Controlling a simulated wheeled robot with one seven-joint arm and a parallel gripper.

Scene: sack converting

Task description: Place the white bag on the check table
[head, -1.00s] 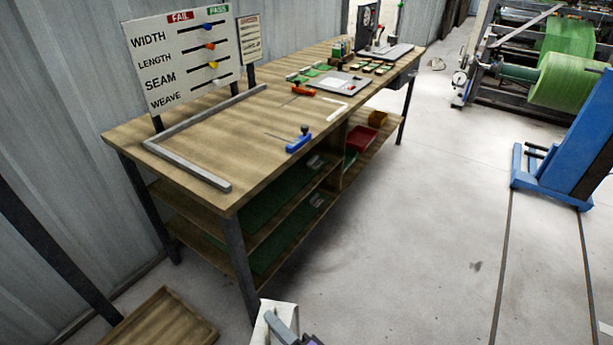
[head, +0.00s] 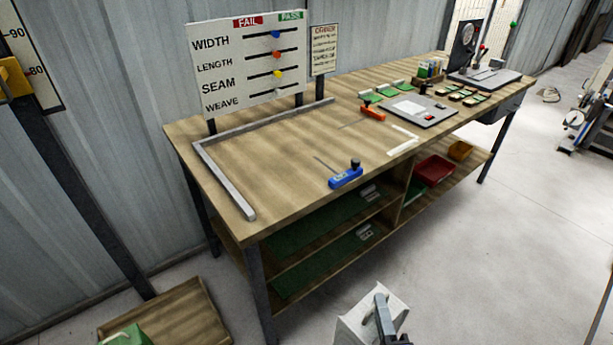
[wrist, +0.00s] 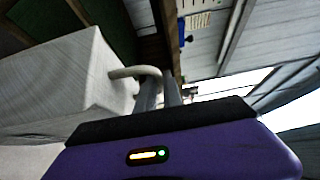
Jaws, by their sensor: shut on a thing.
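The white bag (head: 366,317) is at the bottom edge of the head view, in front of the check table and lower than its top. My gripper (head: 384,318) is shut on the bag at its top. In the wrist view the white bag (wrist: 70,90) hangs at the left, and the gripper fingers (wrist: 158,95) close on its pale handle loop (wrist: 135,72). The check table (head: 285,158) is a wooden bench with a grey L-shaped stop (head: 225,180) on its left part. Inside the stop the wood is bare.
A blue-handled tool (head: 346,175) lies near the table's front edge. An orange tool (head: 373,112), a grey board (head: 418,110) and small samples are farther right. A gauge board (head: 250,65) stands behind. A wooden tray (head: 180,318) with a green item is on the floor at left.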

